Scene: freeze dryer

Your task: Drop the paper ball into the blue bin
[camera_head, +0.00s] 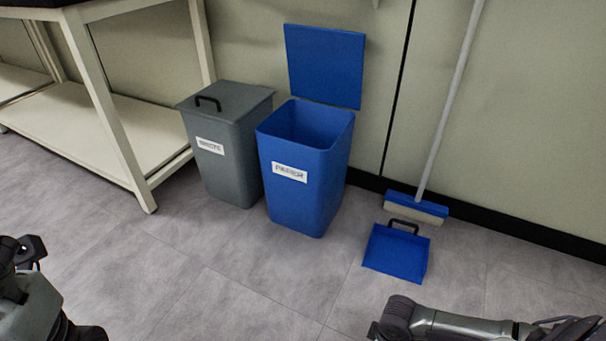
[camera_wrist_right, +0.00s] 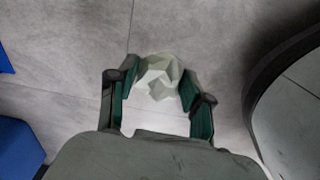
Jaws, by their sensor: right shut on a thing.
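The blue bin (camera_head: 302,190) stands upright on the floor by the wall with its lid (camera_head: 325,65) raised; a white label is on its front. The off-white crumpled paper ball (camera_wrist_right: 158,77) shows in the right wrist view, held between the fingers of my right gripper (camera_wrist_right: 160,88), above the grey floor. In the head view, my right arm is at the lower right, away from the bin, and the ball does not show. Part of my left arm is at the lower left edge; its finger state is unclear.
A grey bin (camera_head: 222,150) with a closed, handled lid stands left of the blue bin. A blue dustpan (camera_head: 397,252) and a broom (camera_head: 420,207) are to its right. A white shelf rack (camera_head: 130,145) is at the left. The floor in front is clear.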

